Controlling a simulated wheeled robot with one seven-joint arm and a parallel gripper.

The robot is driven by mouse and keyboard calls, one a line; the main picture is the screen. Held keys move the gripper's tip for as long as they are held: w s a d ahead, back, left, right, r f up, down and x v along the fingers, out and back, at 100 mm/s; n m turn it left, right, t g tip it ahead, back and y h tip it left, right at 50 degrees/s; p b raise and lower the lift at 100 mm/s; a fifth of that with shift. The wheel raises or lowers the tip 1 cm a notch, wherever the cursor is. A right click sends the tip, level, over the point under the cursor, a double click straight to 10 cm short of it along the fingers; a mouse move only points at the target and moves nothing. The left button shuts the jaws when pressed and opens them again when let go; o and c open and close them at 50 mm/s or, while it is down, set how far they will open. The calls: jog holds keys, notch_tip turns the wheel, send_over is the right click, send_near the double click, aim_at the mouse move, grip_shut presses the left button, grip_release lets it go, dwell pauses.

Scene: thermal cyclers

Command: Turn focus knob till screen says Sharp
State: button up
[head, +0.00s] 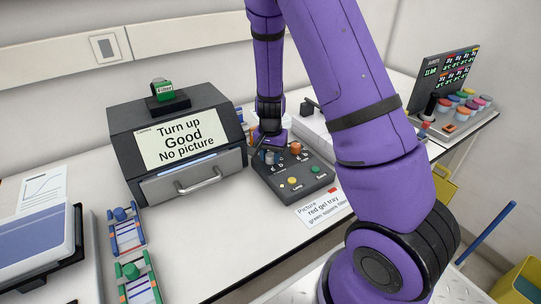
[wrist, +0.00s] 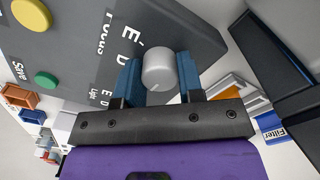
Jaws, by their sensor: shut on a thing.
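My gripper (wrist: 160,80) has its two blue fingers closed around a round grey knob (wrist: 159,69) on the dark control box. The "Focus" label (wrist: 104,33) and the "Light" label (wrist: 93,97) are printed near it; I cannot tell for sure which belongs to this knob. In the head view my gripper (head: 269,150) reaches down to the back left of the control box (head: 309,182), and the arm partly hides the area behind it.
An orange knob (head: 295,147) stands close to the right of my gripper. Yellow and green buttons sit at the box's front. A card (head: 322,209) lies before the box. A handled drawer (head: 194,179) is below the screen.

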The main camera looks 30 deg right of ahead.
jog(key=shift+m, duration=0.5)
jog(key=o, duration=0.9)
jog(key=shift+r, duration=0.1)
notch_tip(320, 180, up, 11)
jog(key=shift+f, duration=0.15)
dwell(0.4)
notch_tip(320, 180, up, 9)
jog(key=n+t+y, duration=0.1)
jog(key=n, duration=0.2)
send_over(270, 155)
jog(key=s+a, duration=0.3)
jog(key=s, duration=0.2)
jog(key=s+a+r+n+t, duration=0.2)
jog(key=s+r+n, duration=0.1)
jog(key=s+r, duration=0.4)
jog(key=s+r+n, duration=0.1)
jog(key=s+r, duration=0.1)
jog(key=s, duration=0.2)
jog(key=s+a+r+n+t, duration=0.1)
jog(key=s+r+n, duration=0.1)
jog(key=s, duration=0.3)
jog(key=s+a+r+n+t+h, duration=0.1)
jog(key=s+r+n, duration=0.1)
jog(key=s+r, duration=0.2)
jog(key=shift+s, duration=0.4)
